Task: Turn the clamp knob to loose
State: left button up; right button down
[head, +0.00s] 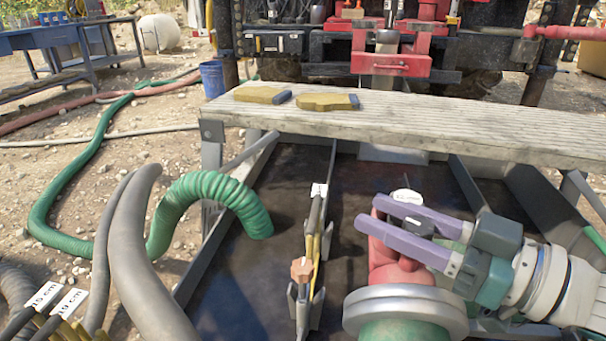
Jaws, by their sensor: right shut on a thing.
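My right gripper (373,212) reaches in from the right with two purple fingers, above a red fitting (385,262). The fingers are shut on a small black knob (420,227), mostly hidden between them. A small white label (407,196) shows just behind the fingers. An orange star-shaped knob (301,270) sits on a clamp at the tank's divider (325,215), left of the gripper and apart from it. I cannot tell for sure which of the two is the clamp knob. My left gripper is not in view.
A grey flange (405,309) stands below the red fitting. A ribbed green hose (215,190) and a grey hose (140,260) lie at the left. The left tank compartment is mostly free.

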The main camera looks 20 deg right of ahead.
dwell(0.9)
jog(key=c, duration=0.7)
grip_release()
jog(key=shift+c, duration=0.2)
jog(key=p+v, duration=0.2)
jog(key=v, duration=0.7)
jog(key=shift+s, duration=0.1)
jog(key=shift+s+d, duration=0.25)
jog(key=shift+s, duration=0.1)
jog(key=shift+o, duration=0.4)
